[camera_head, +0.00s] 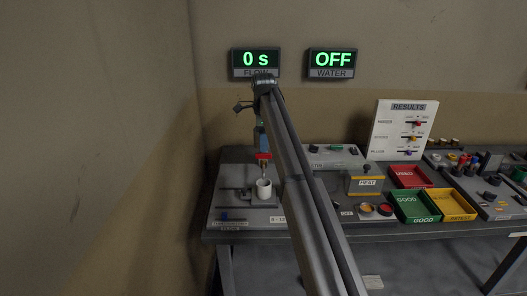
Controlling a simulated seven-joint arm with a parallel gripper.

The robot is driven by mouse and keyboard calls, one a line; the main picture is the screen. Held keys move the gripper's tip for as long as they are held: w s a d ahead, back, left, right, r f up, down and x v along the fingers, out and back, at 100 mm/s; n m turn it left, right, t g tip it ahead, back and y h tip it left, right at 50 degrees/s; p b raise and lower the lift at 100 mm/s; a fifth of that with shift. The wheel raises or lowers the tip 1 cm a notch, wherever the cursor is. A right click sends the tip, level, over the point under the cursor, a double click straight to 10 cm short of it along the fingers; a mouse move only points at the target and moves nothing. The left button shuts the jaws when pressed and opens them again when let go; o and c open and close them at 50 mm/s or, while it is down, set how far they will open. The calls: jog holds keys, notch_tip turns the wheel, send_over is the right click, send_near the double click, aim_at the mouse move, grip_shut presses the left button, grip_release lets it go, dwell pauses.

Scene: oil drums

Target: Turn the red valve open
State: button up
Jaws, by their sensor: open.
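The red valve (263,156) is a small red piece above a brass-coloured spout at the left end of the bench. A white cup (264,189) stands upright below the spout. My gripper (261,146) points down from the end of my arm, directly above the red valve in the picture, and is open. Its fingers are very small here and partly hidden, so I cannot tell whether they touch or straddle the valve. The wall display for flow (255,60) reads 0 s. The water display (332,60) reads OFF.
To the right on the bench are a heat box (367,183), a red tray (411,177), a green tray (414,206) and a yellow tray (452,204). A white results panel (401,130) stands behind. A wall is close on the left. My arm hides part of the bench's middle.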

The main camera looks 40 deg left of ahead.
aim_at(264, 154)
jog(key=shift+f, duration=2)
jog(key=shift+c, duration=0.3)
grip_shut()
